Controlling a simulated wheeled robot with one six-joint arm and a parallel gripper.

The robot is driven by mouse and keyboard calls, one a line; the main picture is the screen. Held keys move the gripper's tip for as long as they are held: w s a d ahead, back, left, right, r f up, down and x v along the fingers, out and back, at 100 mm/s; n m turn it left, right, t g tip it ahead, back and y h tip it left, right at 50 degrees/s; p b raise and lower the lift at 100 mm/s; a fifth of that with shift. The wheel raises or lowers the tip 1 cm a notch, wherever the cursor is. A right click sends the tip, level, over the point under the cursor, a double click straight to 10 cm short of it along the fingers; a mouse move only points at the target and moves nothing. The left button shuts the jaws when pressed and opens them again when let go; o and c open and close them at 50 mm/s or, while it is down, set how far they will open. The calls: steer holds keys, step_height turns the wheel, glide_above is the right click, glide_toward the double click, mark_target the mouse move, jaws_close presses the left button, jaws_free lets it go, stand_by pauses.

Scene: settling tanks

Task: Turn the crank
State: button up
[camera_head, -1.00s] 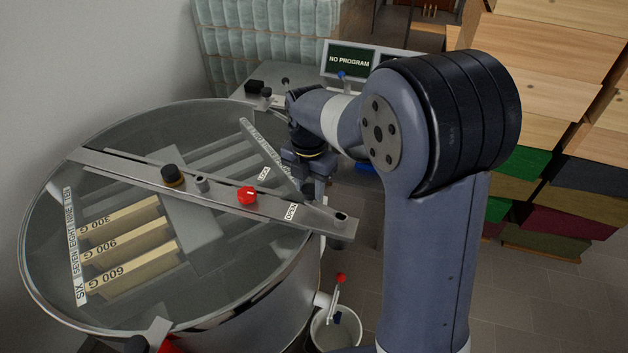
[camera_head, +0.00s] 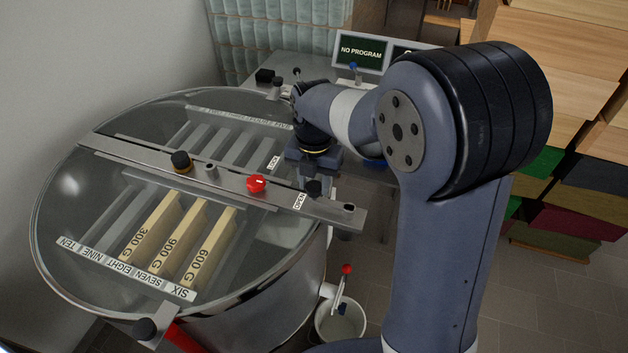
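The round steel drum (camera_head: 285,322) with a clear lid stands at left, with a flat metal bar (camera_head: 125,151) across its top. My gripper (camera_head: 314,180) points down over the bar's right end, near the drum's rim. A black knob (camera_head: 313,188), perhaps the crank's grip, shows right at my fingers. The crank's arm is not clearly visible. My fingers are small and partly hidden, so I cannot tell whether they are closed on the knob. Inside, wooden frames marked 300 G (camera_head: 151,228), 900 G (camera_head: 178,237) and 600 G (camera_head: 208,247) sit in a numbered rack.
A red knob (camera_head: 257,184) sits on the bar between LOCK and OPEN labels. A white bucket (camera_head: 341,322) and a red-tipped lever (camera_head: 346,269) are below right. A NO PROGRAM screen (camera_head: 361,52) stands behind. Stacked wooden boxes (camera_head: 560,68) fill the right.

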steer(key=o, duration=0.4)
step_height(320, 180, up, 11)
steer(key=shift+b, duration=0.45)
steer(key=shift+f, duration=0.2)
stand_by(1.0)
step_height(320, 180, down, 11)
steer(key=shift+r+p, duration=0.1)
steer(key=shift+p, duration=0.35)
steer(key=shift+w, duration=0.1)
steer(key=shift+r, duration=0.1)
